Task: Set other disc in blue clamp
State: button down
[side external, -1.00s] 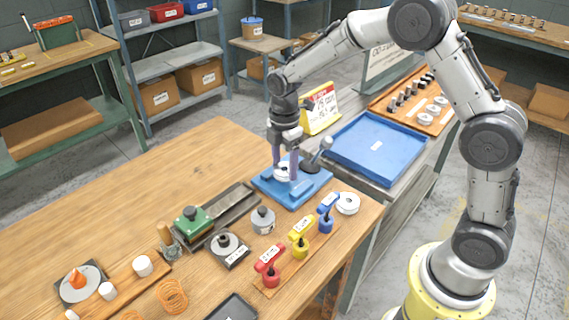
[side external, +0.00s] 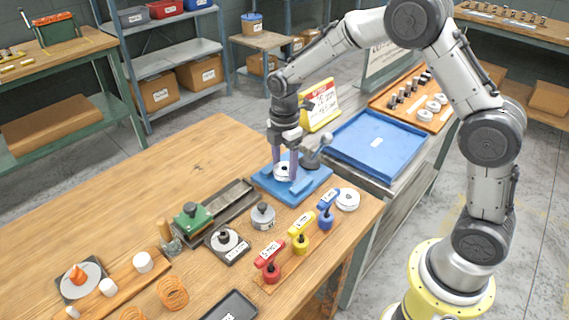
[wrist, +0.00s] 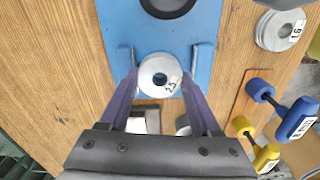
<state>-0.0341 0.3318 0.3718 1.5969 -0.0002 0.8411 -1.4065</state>
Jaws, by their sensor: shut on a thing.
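The blue clamp (side external: 314,181) is a flat blue base with two low upright jaws, lying near the far right edge of the wooden table; its base also shows in the wrist view (wrist: 116,22). My gripper (side external: 284,174) points down over it, with its purple fingers shut on a pale metal disc (wrist: 160,75). In the wrist view the disc, marked with a small label, lies between the two blue jaws. I cannot tell whether it rests on the base. Another pale disc (side external: 347,200) lies on the table right of the clamp, also in the wrist view (wrist: 280,30).
A grey lever (side external: 325,140) stands at the clamp's back right. Red (side external: 269,263), yellow (side external: 300,235) and blue (side external: 327,211) handled tools stand in front. A blue tray (side external: 350,160) lies beyond on the bench.

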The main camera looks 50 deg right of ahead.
grip_release()
jog(key=shift+f, duration=0.1)
dwell(0.5)
notch_tip(320, 180, up, 10)
dwell(1.1)
